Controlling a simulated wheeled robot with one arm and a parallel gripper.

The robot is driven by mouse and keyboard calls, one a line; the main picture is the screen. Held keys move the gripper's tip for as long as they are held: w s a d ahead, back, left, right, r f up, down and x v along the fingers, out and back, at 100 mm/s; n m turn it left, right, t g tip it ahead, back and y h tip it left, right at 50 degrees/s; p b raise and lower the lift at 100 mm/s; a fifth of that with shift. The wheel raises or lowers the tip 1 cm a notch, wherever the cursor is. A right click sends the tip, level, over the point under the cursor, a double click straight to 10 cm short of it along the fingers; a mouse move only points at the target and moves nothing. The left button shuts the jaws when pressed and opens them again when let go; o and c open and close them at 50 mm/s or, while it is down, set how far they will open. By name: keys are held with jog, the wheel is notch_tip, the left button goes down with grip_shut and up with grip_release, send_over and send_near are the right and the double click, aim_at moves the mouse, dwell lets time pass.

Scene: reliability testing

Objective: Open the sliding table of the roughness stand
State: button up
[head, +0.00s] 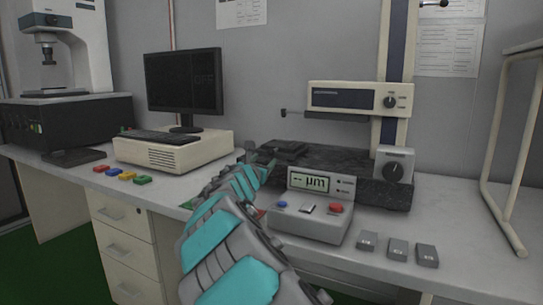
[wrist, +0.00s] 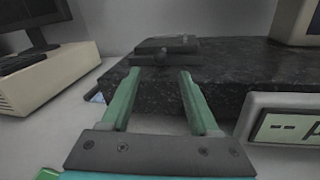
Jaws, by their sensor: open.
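The roughness stand has a dark speckled granite base (head: 350,168), a tall column (head: 394,60) and a beige drive unit (head: 358,97). The sliding table (head: 288,147) is a small dark plate on the left end of the granite. In the wrist view the sliding table (wrist: 165,48) lies beyond my fingertips, with a small knob on its near side. My gripper (wrist: 160,72) is open, with nothing between its green fingers. Its tips point at the granite's front edge below the table. In the head view my gripper (head: 262,163) partly hides the granite's left end.
A control box (head: 312,220) with a display reading "µm" stands close right of my arm. Several small grey blocks (head: 398,250) lie to its right. A monitor (head: 184,82) and a beige computer case (head: 175,150) stand left, near coloured blocks (head: 127,176).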

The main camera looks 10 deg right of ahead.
aim_at(270, 154)
jog(key=shift+p+x, duration=0.45)
jog(key=shift+x, duration=2.85)
jog(key=shift+c, duration=0.3)
grip_shut()
